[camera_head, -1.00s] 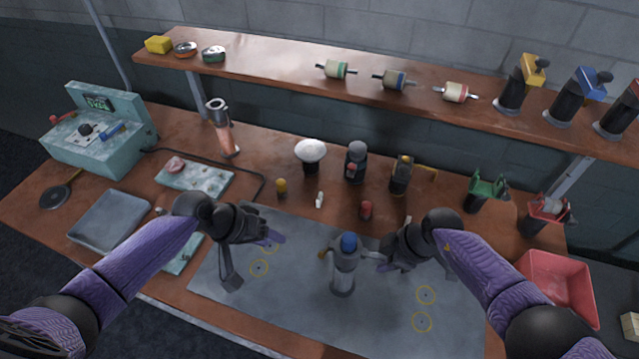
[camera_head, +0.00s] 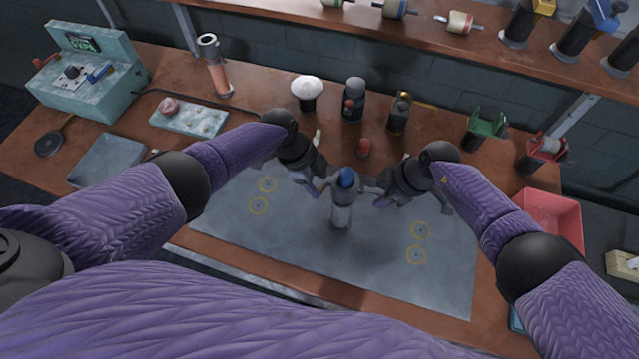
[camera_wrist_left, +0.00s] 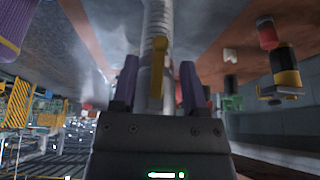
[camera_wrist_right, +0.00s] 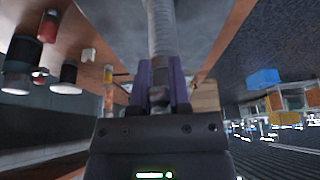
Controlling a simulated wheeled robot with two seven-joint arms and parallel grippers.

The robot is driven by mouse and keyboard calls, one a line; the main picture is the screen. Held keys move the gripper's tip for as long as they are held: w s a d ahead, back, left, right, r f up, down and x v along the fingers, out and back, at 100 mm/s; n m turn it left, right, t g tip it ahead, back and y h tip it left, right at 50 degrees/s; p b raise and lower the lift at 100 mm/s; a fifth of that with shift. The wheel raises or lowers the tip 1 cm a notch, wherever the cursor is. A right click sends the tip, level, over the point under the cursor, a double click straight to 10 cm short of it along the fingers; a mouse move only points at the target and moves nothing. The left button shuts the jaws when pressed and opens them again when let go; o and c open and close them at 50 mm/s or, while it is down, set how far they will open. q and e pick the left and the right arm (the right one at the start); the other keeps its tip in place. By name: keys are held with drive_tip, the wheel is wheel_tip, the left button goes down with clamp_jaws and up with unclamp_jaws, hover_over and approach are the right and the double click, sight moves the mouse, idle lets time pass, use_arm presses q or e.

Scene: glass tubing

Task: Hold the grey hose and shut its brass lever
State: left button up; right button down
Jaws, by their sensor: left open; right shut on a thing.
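The grey hose (camera_head: 342,212) stands upright above the grey mat, with a blue top (camera_head: 347,177). Its brass lever (camera_wrist_left: 160,68) shows in the left wrist view, between my open left fingers and in front of the ribbed hose (camera_wrist_left: 154,35). My left gripper (camera_head: 319,186) is open on the left side of the hose; I cannot tell whether a finger touches the lever. My right gripper (camera_head: 374,190) is shut on the hose from the right. In the right wrist view, its fingers (camera_wrist_right: 160,88) close around the fitting below the ribbed part (camera_wrist_right: 160,30).
The grey mat (camera_head: 290,245) has yellow ring marks at left and right and is otherwise clear. A red bin (camera_head: 552,218) is at right.

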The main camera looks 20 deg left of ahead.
use_arm(q)
drive_tip(key=shift+x, duration=1.05)
clamp_jaws()
